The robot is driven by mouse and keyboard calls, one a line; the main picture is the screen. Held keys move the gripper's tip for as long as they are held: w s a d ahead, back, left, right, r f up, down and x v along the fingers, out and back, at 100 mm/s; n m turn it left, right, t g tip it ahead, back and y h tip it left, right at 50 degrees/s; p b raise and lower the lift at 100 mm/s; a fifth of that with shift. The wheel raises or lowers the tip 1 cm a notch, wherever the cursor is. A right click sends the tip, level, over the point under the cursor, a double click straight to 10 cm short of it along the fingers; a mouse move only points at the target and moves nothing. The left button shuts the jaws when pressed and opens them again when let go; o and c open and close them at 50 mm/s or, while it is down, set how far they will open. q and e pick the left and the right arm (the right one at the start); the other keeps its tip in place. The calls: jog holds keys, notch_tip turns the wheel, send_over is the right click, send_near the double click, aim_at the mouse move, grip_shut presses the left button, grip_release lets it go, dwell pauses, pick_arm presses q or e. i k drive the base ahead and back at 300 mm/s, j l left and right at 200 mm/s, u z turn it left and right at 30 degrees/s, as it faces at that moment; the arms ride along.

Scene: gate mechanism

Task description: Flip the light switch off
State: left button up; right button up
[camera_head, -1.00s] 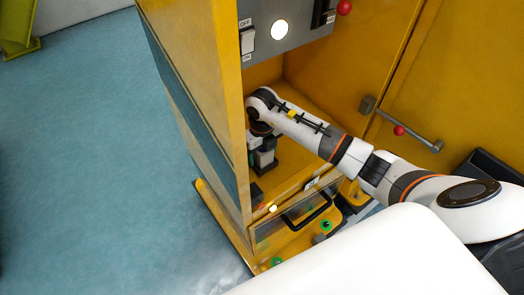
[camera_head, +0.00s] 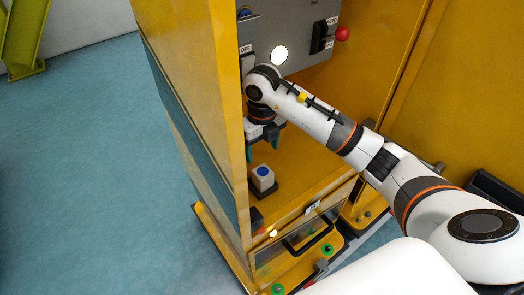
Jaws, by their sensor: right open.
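The light switch (camera_head: 249,66) is a pale rocker on the grey panel at the upper left of the yellow cabinet. An OFF label shows above it, and my wrist hides its lower part. A round lamp (camera_head: 280,55) beside it glows white. My right gripper (camera_head: 263,149) hangs below my wrist inside the cabinet, under the panel, pointing down. Its teal-tipped fingers are apart with nothing seen between them. It is below the switch and apart from it. My left gripper is not in view.
A black lever switch (camera_head: 320,38) and a red knob (camera_head: 342,34) are at the panel's right. The yellow side wall (camera_head: 205,110) closes the left. A drawer with a black handle (camera_head: 308,237) is below.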

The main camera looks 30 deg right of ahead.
aim_at(247, 63)
jog(key=k, duration=1)
